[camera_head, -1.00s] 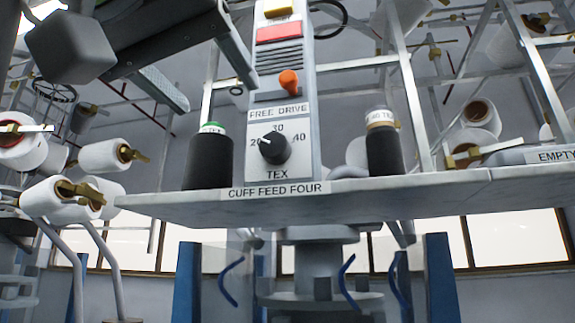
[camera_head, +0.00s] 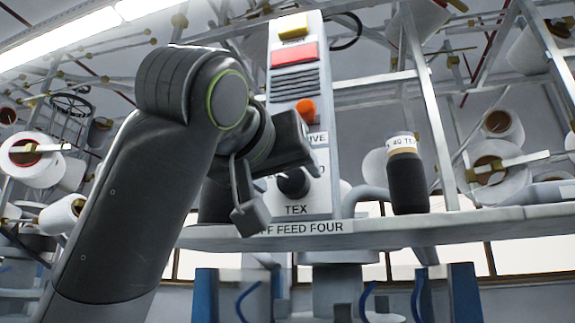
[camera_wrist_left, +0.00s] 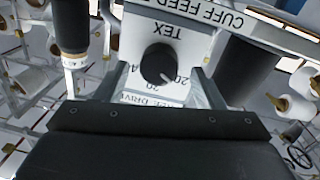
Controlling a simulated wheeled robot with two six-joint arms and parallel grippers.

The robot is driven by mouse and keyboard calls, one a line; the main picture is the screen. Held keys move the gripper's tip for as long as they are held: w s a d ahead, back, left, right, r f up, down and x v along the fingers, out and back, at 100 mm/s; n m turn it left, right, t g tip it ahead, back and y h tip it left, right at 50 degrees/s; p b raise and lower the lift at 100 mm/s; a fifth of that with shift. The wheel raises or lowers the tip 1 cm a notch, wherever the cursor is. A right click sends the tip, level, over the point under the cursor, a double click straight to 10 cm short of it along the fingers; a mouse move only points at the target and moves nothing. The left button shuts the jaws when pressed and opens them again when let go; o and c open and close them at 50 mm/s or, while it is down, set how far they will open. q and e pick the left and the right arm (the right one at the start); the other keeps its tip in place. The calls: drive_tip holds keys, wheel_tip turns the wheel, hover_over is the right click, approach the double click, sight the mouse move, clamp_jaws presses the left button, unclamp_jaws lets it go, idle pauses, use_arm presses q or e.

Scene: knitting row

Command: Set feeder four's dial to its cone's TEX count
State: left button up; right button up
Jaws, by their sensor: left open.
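The dial (camera_head: 294,183) is a black knob with a white pointer on the grey panel marked TEX, above the CUFF FEED FOUR label. In the left wrist view the dial (camera_wrist_left: 160,62) appears upside down, its pointer between 20 and 30, nearer 20. A black cone (camera_head: 408,183) stands right of the panel; its white band reads 40 TEX. It also shows in the left wrist view (camera_wrist_left: 70,25). Another dark cone (camera_wrist_left: 247,68), left of the panel, is mostly hidden behind my arm in the head view. My left gripper (camera_head: 272,180) is open in front of the dial, apparently not touching it.
The grey shelf (camera_head: 460,222) runs below the panel. White cones on metal racks stand on both sides.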

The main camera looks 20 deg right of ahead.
use_arm(q)
drive_tip(key=shift+x, duration=0.8)
use_arm(e)
drive_tip(key=shift+s+r, duration=0.25)
drive_tip(key=shift+s, duration=0.3)
use_arm(q)
drive_tip(key=shift+c, duration=0.2)
drive_tip(key=c, duration=0.9)
